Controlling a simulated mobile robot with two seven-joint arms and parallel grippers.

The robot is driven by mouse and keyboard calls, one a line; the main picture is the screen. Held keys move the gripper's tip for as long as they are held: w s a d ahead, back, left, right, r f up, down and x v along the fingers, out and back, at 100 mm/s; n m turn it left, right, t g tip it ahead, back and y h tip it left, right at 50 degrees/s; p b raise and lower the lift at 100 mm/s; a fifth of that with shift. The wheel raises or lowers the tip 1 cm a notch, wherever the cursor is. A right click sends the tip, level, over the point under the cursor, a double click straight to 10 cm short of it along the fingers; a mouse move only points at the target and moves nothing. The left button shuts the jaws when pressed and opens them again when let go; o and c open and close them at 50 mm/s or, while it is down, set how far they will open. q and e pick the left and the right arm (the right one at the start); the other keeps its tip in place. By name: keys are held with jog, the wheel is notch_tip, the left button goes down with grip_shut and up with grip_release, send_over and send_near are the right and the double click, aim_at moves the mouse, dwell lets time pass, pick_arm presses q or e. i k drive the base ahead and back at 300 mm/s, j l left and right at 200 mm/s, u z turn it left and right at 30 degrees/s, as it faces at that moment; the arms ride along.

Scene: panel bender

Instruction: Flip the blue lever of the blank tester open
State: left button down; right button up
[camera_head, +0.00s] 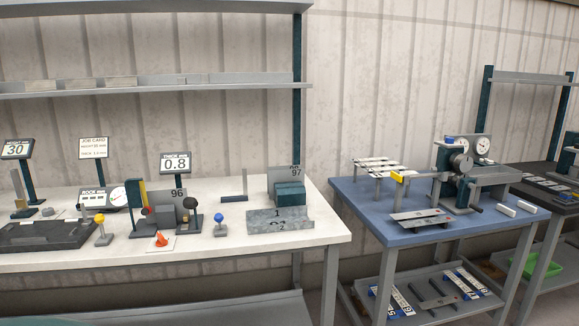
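Neither of my grippers is in view. On the white bench (300,236) stands a small post with a blue ball top (219,222) on a grey base. To its left is a small device with a dark upright and yellow strip (139,199), a grey plate marked 96 (178,195) and dark round knobs. A round dial gauge (117,196) stands left of it. No part is clearly labelled as the blank tester, and I cannot tell for certain which piece is its blue lever or how that lever stands.
A blue table (383,200) at right bears a machine with dials (459,162). A gap separates the tables.

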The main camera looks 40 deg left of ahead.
aim_at(218, 217)
jog(key=k+u, duration=0.1)
jog(key=u, duration=1.6)
jog(key=j+u, duration=0.1)
jog(key=j, duration=0.15)
jog(key=i+j+u, duration=0.1)
jog(key=i+j, duration=0.05)
jog(key=j, duration=0.1)
